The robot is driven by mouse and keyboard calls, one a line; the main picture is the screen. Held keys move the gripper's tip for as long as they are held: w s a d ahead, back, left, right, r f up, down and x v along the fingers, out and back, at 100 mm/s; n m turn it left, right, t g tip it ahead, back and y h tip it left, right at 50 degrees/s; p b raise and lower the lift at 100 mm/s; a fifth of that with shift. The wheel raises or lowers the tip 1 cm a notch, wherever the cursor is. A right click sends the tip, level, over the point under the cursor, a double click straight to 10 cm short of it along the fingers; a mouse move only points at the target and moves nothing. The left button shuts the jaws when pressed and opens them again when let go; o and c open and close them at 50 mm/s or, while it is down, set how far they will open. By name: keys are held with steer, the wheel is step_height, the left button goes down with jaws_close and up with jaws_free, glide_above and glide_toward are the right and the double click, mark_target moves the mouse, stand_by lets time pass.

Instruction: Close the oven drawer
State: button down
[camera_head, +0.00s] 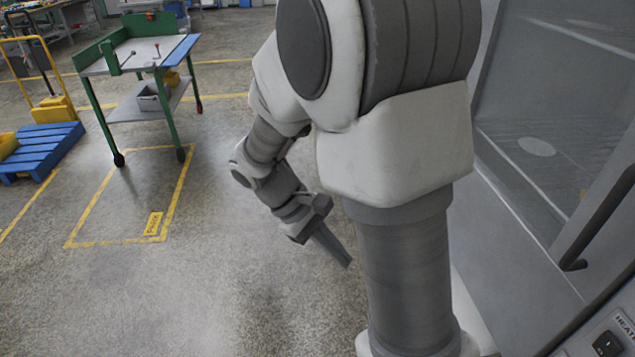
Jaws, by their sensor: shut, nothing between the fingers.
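The oven (520,245) stands along the right edge, cut off by the frame. It has a grey body, a large glass pane (555,110) and a dark bar handle (592,232). A panel with a black switch (607,343) and a partly readable "HEAT" label shows at the bottom right corner. I cannot make out the drawer, or tell whether it is open. My gripper (345,262) is shut and empty, pointing down and right over the floor. It is left of the oven and apart from it, with my arm between them in the picture.
A green-framed workbench cart (140,55) with a grey bin (152,97) stands at the upper left. A blue pallet (42,147) and a yellow trolley (50,105) are at the far left. The concrete floor left of my arm is clear, with yellow lines.

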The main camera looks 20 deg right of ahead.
steer(key=d+f+n+h+b, duration=0.1)
steer(key=f+n+h+b, duration=0.25)
steer(key=f, duration=0.75)
steer(key=w+d+f+n+h+b, duration=0.1)
steer(key=d+f+n+h+b, duration=0.2)
steer(key=f, duration=0.8)
steer(key=f+n+h+b, duration=0.3)
steer(key=f+n+h, duration=0.15)
steer(key=f, duration=0.65)
steer(key=b+x, duration=0.1)
steer(key=x, duration=1.3)
steer(key=shift+f+m, duration=0.2)
steer(key=shift+m, duration=0.1)
steer(key=shift+d, duration=0.1)
steer(key=x, duration=1.8)
steer(key=shift+s+d+r+b, duration=0.1)
steer(key=shift+d+b, duration=0.2)
steer(key=shift+d, duration=0.05)
